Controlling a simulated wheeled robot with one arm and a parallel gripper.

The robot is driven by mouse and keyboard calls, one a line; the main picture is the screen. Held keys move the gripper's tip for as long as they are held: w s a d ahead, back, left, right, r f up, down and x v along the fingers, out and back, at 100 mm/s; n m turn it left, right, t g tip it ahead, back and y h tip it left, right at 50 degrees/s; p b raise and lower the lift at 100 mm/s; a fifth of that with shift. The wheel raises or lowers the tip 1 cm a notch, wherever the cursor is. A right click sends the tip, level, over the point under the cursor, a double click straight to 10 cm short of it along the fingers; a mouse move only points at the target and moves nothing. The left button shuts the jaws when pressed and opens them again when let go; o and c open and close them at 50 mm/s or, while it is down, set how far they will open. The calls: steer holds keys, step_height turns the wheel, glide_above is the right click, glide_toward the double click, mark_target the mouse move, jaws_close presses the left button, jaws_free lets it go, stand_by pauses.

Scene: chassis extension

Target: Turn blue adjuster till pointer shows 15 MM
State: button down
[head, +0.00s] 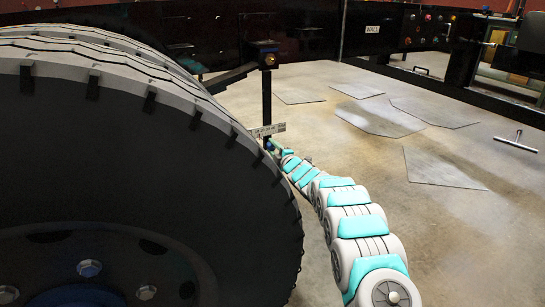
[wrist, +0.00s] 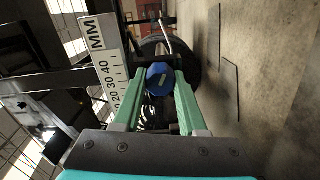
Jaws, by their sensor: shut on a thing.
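The blue adjuster (wrist: 160,76) is a round knob between the green fingertips of my gripper (wrist: 159,84) in the wrist view. My gripper is shut on it, one finger on each side. The white MM scale (wrist: 108,62) lies just left of the knob, with 20, 30 and 40 readable and the lower end cut by the finger and mount. I cannot make out the pointer or its reading. In the head view, the scale (head: 268,130) is small, below a black post, with the blue adjuster (head: 269,146) under it and my gripper (head: 277,149) reaching it from the right.
A large tyre (head: 130,150) fills the left of the head view, close to my arm. A black post (head: 267,95) hangs above the scale. The floor at right is open, with flat dark sheets (head: 440,167) and a T-shaped tool (head: 516,142).

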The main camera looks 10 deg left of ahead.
steer(key=n+b, duration=0.1)
steer(key=n, duration=0.1)
steer(key=shift+f+n, duration=0.15)
steer(key=shift+n, duration=1.25)
steer(key=shift+a, duration=0.1)
steer(key=shift+c, duration=2.3)
jaws_free()
steer(key=shift+s, duration=0.1)
